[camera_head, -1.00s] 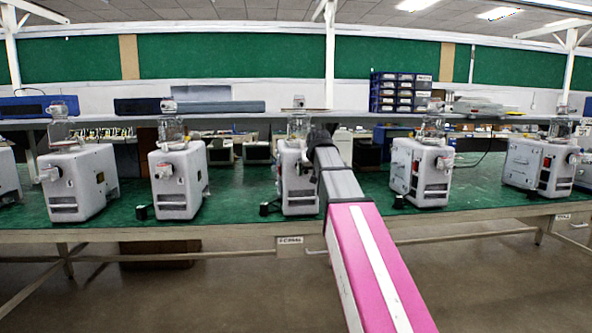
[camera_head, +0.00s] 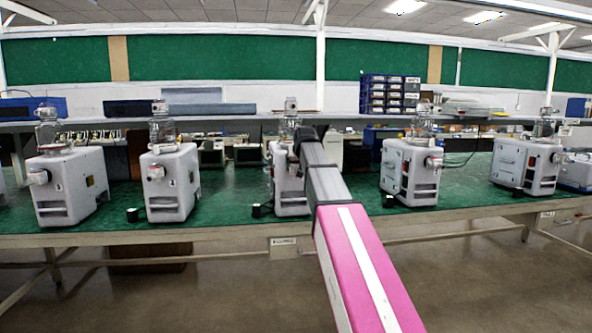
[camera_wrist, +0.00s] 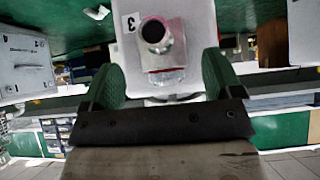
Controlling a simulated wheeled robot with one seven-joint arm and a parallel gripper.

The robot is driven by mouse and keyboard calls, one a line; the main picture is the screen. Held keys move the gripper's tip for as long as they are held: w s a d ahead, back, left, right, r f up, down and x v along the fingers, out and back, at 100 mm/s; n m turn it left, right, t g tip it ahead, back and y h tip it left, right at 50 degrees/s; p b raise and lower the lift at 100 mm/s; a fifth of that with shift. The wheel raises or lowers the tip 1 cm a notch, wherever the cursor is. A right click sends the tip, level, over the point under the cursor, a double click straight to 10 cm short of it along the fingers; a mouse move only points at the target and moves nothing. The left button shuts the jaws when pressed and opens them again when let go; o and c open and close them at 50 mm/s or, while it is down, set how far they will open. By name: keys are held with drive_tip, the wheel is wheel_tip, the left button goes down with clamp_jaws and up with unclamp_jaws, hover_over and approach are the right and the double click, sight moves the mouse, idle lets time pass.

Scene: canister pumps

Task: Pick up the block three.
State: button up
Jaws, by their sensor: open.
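A white pump unit with a clear canister on top stands at the middle of the green bench (camera_head: 228,198). I take it as block three (camera_head: 290,192); it is partly hidden by my arm. In the wrist view a label "3" shows on its white surface (camera_wrist: 190,25), beside a dark round opening and a clear, pinkish part. My gripper (camera_wrist: 160,80) has its green fingers apart, one on each side of the clear part, with nothing visibly clamped. In the head view my gripper (camera_head: 306,134) is small and dark, by the unit's upper right; its fingers cannot be made out.
Similar white units stand left (camera_head: 168,183) and right (camera_head: 410,172) with gaps between them. Small black blocks (camera_head: 132,215) sit near the bench's front edge. A raised shelf (camera_head: 225,118) runs behind, with blue bins (camera_head: 388,95) on it.

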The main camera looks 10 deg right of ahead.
sight(297, 165)
drive_tip(key=x, duration=0.4)
drive_tip(key=shift+w+f, duration=0.15)
drive_tip(key=shift+w, duration=0.1)
drive_tip(key=c, duration=1.3)
drive_tip(key=shift+r, duration=0.65)
drive_tip(key=r, duration=0.3)
drive_tip(key=shift+s+a+r, duration=0.15)
drive_tip(key=shift+a, duration=0.05)
drive_tip(key=s+a+r, duration=0.2)
drive_tip(key=s, duration=0.1)
drive_tip(key=s+a+r, duration=0.2)
drive_tip(key=a, duration=0.1)
drive_tip(key=s+a+r, duration=0.2)
drive_tip(key=s+a, duration=0.1)
drive_tip(key=shift+s+r, duration=0.25)
drive_tip(key=shift+s, duration=0.05)
drive_tip(key=shift+s, duration=2.7)
